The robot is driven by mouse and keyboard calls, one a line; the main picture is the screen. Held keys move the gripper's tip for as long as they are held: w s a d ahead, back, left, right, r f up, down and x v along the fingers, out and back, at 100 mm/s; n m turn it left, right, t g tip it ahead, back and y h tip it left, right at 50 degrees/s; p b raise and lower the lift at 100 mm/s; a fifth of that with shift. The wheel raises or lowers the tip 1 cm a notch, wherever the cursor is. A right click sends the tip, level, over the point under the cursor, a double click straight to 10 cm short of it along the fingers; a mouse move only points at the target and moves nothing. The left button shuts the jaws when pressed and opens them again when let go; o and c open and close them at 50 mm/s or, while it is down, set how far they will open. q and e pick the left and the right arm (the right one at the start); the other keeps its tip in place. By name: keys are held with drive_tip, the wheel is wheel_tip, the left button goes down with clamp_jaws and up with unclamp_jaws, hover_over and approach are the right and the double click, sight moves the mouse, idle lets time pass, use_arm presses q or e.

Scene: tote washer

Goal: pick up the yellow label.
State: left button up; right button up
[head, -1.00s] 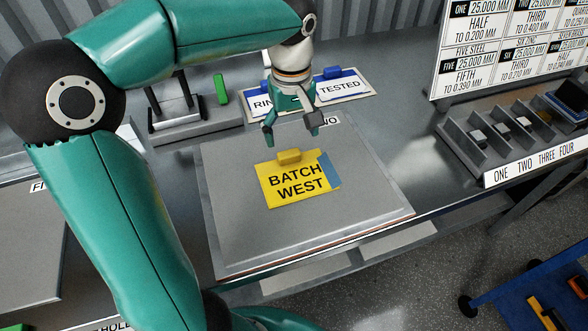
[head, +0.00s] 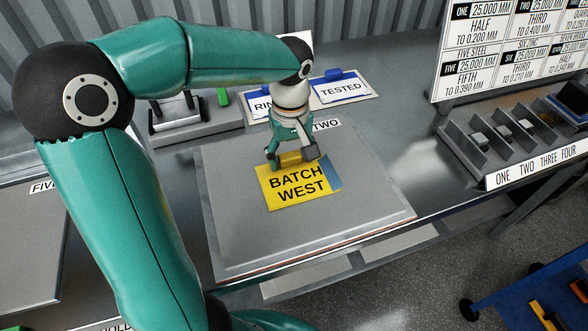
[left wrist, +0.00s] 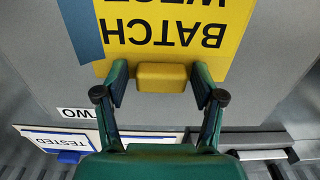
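The yellow label (head: 285,193) reads BATCH WEST and lies flat on a grey plate marked TWO (head: 235,235). A raised yellow grip block (head: 290,160) stands at its far edge. A blue strip (head: 329,172) covers its right end. My left gripper (head: 292,158) is down at the grip block, one finger on each side. In the left wrist view the fingers of my left gripper (left wrist: 160,84) are open, with a gap on both sides of the yellow block (left wrist: 161,77). My right gripper is not in view.
Behind the plate lie a blue-tabbed TESTED card (head: 341,90) and a similar card, partly hidden. A grey fixture (head: 195,128) stands behind left. A divided rack (head: 490,150) and a size chart (head: 510,50) are at the right. The bench's front edge is near the plate.

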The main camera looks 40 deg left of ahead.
use_arm(q)
drive_tip(key=c, duration=0.8)
drive_tip(key=shift+c, duration=0.4)
drive_tip(key=shift+r, duration=0.1)
